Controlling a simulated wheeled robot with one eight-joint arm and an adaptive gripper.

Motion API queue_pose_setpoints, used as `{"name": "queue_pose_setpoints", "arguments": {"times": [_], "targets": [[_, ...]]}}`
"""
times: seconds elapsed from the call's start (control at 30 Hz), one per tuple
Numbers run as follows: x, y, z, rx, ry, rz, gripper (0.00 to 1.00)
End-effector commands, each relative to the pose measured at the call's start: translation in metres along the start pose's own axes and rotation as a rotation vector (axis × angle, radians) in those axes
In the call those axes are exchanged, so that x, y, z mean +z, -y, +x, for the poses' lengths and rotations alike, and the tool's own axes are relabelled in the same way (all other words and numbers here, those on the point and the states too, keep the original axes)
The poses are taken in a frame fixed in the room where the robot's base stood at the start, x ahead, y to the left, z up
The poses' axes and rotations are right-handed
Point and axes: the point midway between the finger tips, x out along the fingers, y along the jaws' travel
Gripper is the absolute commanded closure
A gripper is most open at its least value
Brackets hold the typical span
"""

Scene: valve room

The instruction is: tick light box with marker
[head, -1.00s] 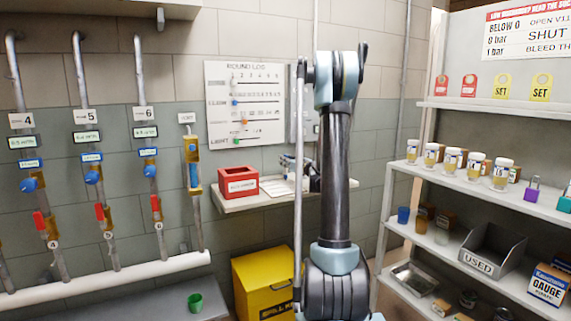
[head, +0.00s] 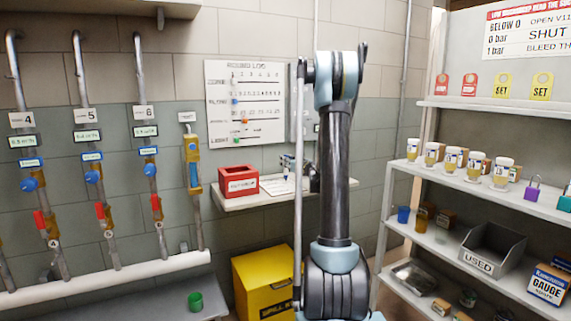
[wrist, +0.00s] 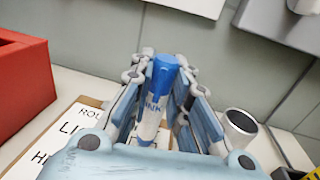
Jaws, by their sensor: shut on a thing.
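My gripper (wrist: 163,66) is shut on a marker (wrist: 155,98) with a blue cap end and a white barrel. The marker stands roughly lengthwise between the fingers. Below it in the wrist view is a white sheet on a brown clipboard (wrist: 75,112), with printed lines beginning "ROU", "LI" and "HE". The rest of each line is hidden by my gripper, and no box shows clearly. In the head view my arm covers part of the small wall shelf (head: 240,203), where the sheet (head: 276,186) lies.
A red box (head: 238,182) stands on the shelf left of the sheet. A metal cup (wrist: 240,125) is close to my gripper's right side. The round log board (head: 262,130) hangs above. A yellow bin (head: 265,280) stands below the shelf.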

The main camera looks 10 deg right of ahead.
Motion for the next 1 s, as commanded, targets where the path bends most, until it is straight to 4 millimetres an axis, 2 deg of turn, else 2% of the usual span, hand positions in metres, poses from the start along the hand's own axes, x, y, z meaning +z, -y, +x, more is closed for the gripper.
{"name": "queue_pose_setpoints", "arguments": {"times": [1.0], "targets": [[-0.0057, 0.0051, -0.0067, -0.001, 0.0, 0.0, 0.97]]}}
